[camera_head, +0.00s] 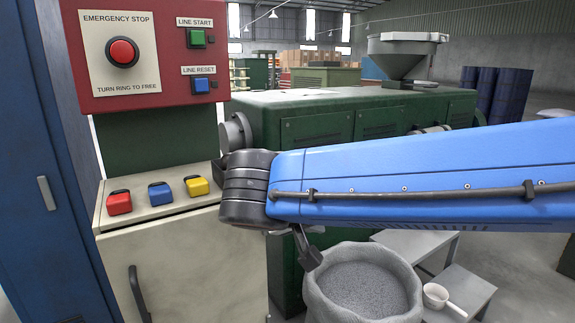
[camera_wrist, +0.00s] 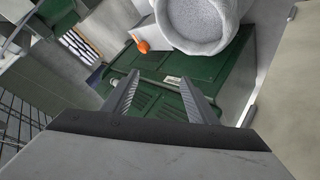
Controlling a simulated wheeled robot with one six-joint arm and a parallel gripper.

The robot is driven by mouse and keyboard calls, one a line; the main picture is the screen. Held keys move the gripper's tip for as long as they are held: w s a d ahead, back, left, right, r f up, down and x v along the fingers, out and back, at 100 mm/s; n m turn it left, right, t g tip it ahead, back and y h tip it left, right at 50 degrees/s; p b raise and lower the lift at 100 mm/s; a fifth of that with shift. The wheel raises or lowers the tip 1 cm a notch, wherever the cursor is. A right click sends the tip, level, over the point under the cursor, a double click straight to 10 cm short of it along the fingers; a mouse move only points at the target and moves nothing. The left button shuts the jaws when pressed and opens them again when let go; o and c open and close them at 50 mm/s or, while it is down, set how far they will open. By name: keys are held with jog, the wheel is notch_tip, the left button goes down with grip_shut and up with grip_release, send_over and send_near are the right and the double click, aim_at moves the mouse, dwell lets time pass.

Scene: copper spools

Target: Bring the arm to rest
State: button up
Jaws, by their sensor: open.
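My blue arm (camera_head: 410,172) stretches across the head view from the right edge to a dark joint (camera_head: 245,188) in front of the green machine. A small dark part of my gripper (camera_head: 308,258) shows below the arm, near the sack; the arm hides most of it. In the wrist view my gripper (camera_wrist: 160,84) has its two ridged fingers apart, with nothing between them. Green machine panels (camera_wrist: 150,110) lie beyond the fingers.
An open sack of grey granules (camera_head: 362,285) stands below the arm. A white scoop (camera_head: 440,298) lies on a grey step to its right. A red panel (camera_head: 90,92) with an emergency stop, a pale cabinet (camera_head: 185,255) with coloured blocks, and a blue cabinet (camera_head: 45,130) stand left.

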jog(key=s+d+f+g+y, duration=0.1)
jog(key=s+d+f+g, duration=0.1)
jog(key=d+f, duration=0.3)
jog(key=s+d+f+g+y, duration=0.1)
jog(key=s+d+f+g, duration=0.15)
jog(key=d, duration=0.55)
jog(key=s+d+f+y, duration=0.4)
jog(key=s+d+f, duration=0.2)
jog(key=s+f, duration=0.2)
jog(key=shift+s+d+f+t+y, duration=0.35)
jog(key=shift+s+d+f+y, duration=0.05)
jog(key=shift+f, duration=0.45)
jog(key=shift+c, duration=0.3)
